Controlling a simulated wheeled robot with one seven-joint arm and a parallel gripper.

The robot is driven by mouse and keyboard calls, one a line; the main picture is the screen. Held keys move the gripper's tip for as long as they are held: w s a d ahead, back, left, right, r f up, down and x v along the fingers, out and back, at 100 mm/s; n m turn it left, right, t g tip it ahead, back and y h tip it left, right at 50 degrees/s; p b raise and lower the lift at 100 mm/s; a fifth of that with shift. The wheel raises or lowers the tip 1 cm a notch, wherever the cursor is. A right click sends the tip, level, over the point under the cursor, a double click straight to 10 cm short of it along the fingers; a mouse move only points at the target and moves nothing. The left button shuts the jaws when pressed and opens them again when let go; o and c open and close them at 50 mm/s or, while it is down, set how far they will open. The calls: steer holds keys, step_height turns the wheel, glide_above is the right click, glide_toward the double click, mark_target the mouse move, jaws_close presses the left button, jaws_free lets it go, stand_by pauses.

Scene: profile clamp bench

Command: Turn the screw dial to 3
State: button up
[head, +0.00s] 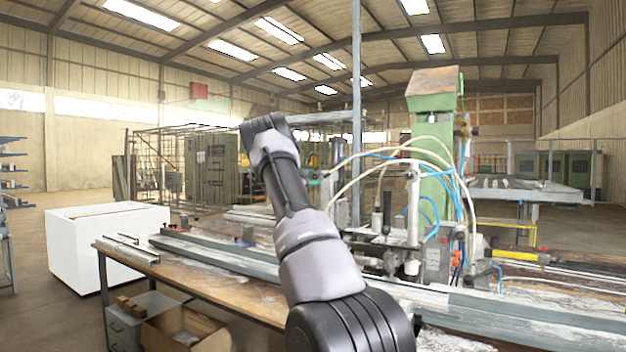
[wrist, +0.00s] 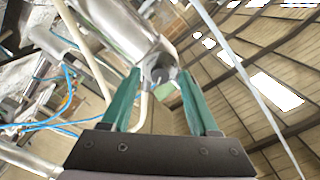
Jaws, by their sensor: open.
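My gripper (wrist: 160,74) shows in the wrist view with its two teal fingers apart. A shiny metal cylinder (wrist: 122,28) comes in from the top left, and its end lies between or just beyond the fingertips; I cannot tell whether they touch it. I cannot make out a numbered screw dial or any reading in either view. In the head view, the clamp machine with its upright metal cylinder (head: 413,205) stands on the bench, right of my arm. My gripper cannot be made out clearly there, and my arm hides part of the bench.
The long workbench (head: 205,285) carries long metal profiles (head: 530,318). White and blue hoses loop around the green machine column (head: 436,130). A white box (head: 82,250) stands on the floor at left. A cardboard box (head: 185,330) is below the bench.

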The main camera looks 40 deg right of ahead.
steer(key=v, duration=0.9)
steer(key=shift+s+a, duration=0.2)
steer(key=shift+a, duration=0.15)
